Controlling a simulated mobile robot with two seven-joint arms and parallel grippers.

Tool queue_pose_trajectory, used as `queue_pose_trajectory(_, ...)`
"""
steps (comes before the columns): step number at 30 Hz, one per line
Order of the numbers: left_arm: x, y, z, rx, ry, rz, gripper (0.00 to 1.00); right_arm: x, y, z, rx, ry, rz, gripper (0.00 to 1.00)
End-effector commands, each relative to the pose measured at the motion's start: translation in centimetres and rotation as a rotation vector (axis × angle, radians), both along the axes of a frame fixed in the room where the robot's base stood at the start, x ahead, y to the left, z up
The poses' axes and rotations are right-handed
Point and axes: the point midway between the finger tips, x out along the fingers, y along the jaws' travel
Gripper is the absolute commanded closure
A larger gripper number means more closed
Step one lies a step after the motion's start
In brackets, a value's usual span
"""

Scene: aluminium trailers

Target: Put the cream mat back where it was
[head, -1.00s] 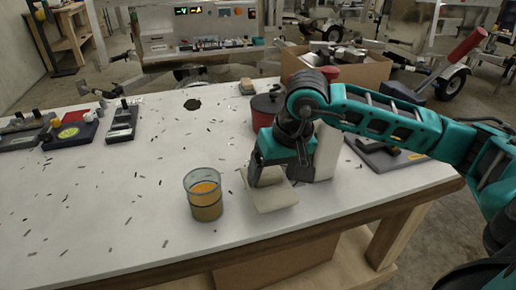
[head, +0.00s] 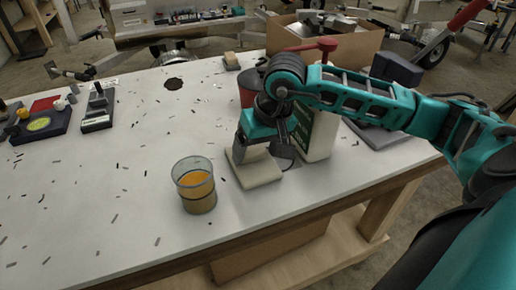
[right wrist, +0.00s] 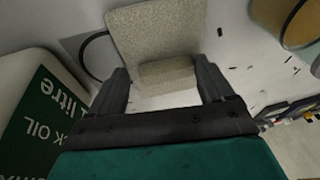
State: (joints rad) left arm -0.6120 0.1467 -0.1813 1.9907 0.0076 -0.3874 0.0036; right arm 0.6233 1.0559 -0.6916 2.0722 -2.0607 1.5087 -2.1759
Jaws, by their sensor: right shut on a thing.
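The cream mat (head: 258,174) lies on the white table near its front edge, just right of a glass of orange liquid (head: 197,191). In the right wrist view the mat (right wrist: 160,28) shows a speckled surface with a raised cream block (right wrist: 166,74) at its near end. My right gripper (head: 268,154) is over the mat; in the right wrist view its fingers (right wrist: 165,84) stand on both sides of the block and are shut on it. The mat looks flat on or very near the table; any gap is hard to tell. My left gripper is not in view.
A white oil bottle with green label (head: 318,146) stands close right of the gripper. A dark red pot (head: 247,95) is behind it. A cardboard box (head: 345,45) is at the back. Dark trays (head: 97,115) are at left. The table's left middle is clear apart from small dark bits.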

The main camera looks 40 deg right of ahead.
Motion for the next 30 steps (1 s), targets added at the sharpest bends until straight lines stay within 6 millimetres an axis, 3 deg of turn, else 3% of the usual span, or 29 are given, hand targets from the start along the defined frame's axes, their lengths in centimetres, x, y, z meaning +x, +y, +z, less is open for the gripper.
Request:
queue_pose_trajectory(4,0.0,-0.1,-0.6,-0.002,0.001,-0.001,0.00,0.0,0.0,-0.5,-0.001,-0.001,-0.001,0.48)
queue_pose_trajectory(5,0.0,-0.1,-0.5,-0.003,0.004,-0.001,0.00,0.0,0.0,-0.3,-0.001,-0.001,-0.001,0.17)
queue_pose_trajectory(10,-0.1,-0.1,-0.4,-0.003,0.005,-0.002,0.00,0.0,0.0,-0.2,-0.001,0.000,-0.001,0.01)
queue_pose_trajectory(20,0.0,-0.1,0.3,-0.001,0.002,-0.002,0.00,0.0,0.0,0.3,-0.001,0.000,-0.001,0.00)
queue_pose_trajectory(30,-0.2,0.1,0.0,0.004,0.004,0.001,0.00,-1.5,-0.6,5.6,-0.003,-0.004,-0.001,0.00)
